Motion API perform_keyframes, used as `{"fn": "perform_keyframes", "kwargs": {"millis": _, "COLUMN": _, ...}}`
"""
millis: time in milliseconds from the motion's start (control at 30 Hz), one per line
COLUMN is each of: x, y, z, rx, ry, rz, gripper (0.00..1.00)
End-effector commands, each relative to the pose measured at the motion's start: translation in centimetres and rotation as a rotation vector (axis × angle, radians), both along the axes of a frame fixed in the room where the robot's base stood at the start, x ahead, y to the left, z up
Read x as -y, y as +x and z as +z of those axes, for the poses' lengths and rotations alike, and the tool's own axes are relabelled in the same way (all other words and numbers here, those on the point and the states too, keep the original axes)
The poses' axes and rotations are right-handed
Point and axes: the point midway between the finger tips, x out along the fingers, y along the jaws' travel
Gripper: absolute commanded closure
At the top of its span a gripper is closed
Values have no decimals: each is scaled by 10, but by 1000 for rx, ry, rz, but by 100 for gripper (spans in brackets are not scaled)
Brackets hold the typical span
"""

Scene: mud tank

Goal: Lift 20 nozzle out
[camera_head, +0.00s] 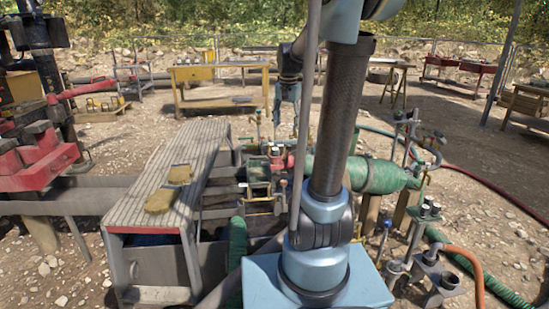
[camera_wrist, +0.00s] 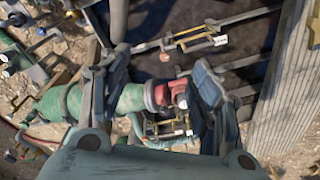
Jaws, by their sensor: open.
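My gripper (camera_wrist: 160,68) is open, its two fingers spread over the mud tank with nothing seen between them in its grasp. In the head view my gripper (camera_head: 287,118) hangs above the middle of the tank, partly hidden by my arm. Small brass-coloured fittings (camera_wrist: 190,37) with white tags lie on racks at the tank, beyond the fingertips. A second rack (camera_wrist: 165,128) with tagged fittings shows nearer, between the fingers. The tag numbers are too small to read, so I cannot tell which is the 20 nozzle.
A green wrapped hose (camera_wrist: 118,97) with a red end piece (camera_wrist: 172,93) runs between the fingers. A slatted walkway (camera_head: 180,150) with yellow gloves (camera_head: 170,190) flanks the tank at left. Pipe fittings and valves (camera_head: 425,210) crowd the right. A yellow workbench (camera_head: 220,75) stands behind.

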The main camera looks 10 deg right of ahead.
Motion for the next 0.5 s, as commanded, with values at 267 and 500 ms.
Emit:
{"fn": "perform_keyframes", "kwargs": {"millis": 267, "x": 0, "y": 90, "z": -1, "rx": -28, "ry": 12, "rz": -148, "gripper": 43}}
{"fn": "perform_keyframes", "kwargs": {"millis": 500, "x": 1, "y": 165, "z": -17, "rx": -52, "ry": 18, "rz": -278, "gripper": 43}}
